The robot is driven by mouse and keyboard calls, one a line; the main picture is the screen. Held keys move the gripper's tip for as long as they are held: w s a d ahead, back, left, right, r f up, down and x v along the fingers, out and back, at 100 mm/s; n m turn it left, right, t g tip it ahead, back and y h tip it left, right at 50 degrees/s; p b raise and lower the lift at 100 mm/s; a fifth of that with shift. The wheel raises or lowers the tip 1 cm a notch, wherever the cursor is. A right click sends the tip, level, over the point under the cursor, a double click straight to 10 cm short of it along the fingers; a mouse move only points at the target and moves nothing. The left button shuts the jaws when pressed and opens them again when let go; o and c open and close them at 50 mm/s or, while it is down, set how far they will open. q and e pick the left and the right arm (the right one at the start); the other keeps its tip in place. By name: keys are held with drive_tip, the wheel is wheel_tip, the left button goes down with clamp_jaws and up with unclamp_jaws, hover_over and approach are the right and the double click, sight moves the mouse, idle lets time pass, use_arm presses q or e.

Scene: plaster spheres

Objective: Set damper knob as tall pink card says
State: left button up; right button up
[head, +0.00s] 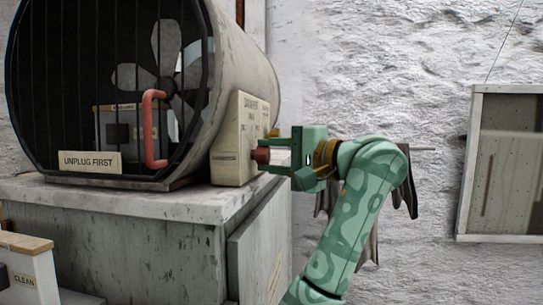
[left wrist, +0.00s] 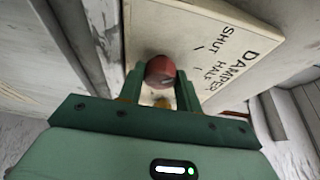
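The red damper knob (head: 262,155) sticks out of the cream control box (head: 232,150) on the fan drum's right side. In the left wrist view the knob (left wrist: 159,70) sits between my fingers, which appear to touch both its sides. My left gripper (head: 268,156) is shut on it. The plate (left wrist: 225,30) beside the knob reads DAMPER, SHUT and HALF, with tick marks. Other settings are hidden, and the knob's pointer direction cannot be read. No tall pink card shows in either view. My right gripper is not in view.
A caged fan drum (head: 225,60) with a pink-red handle (head: 150,130) and an UNPLUG FIRST sign (head: 90,162) stands on a grey cabinet (head: 130,245). A box marked CLEAN (head: 28,275) is lower left. A framed board (head: 505,160) hangs right.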

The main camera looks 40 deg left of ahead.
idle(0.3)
use_arm(q)
drive_tip(key=shift+m+h, duration=0.6)
drive_tip(key=shift+m, duration=0.4)
drive_tip(key=shift+w+r+m+h+p, duration=0.15)
drive_tip(key=shift+m+h+p, duration=0.25)
drive_tip(key=shift+m, duration=0.3)
drive_tip(key=shift+r+m+g+h+p, duration=0.1)
drive_tip(key=shift+m+g+h+p, duration=0.3)
drive_tip(key=shift+m+p, duration=0.65)
drive_tip(key=shift+m+g+h+p, duration=0.3)
drive_tip(key=shift+m+p, duration=0.1)
drive_tip(key=shift+m, duration=0.35)
drive_tip(key=o, duration=1)
drive_tip(key=shift+a, duration=0.1)
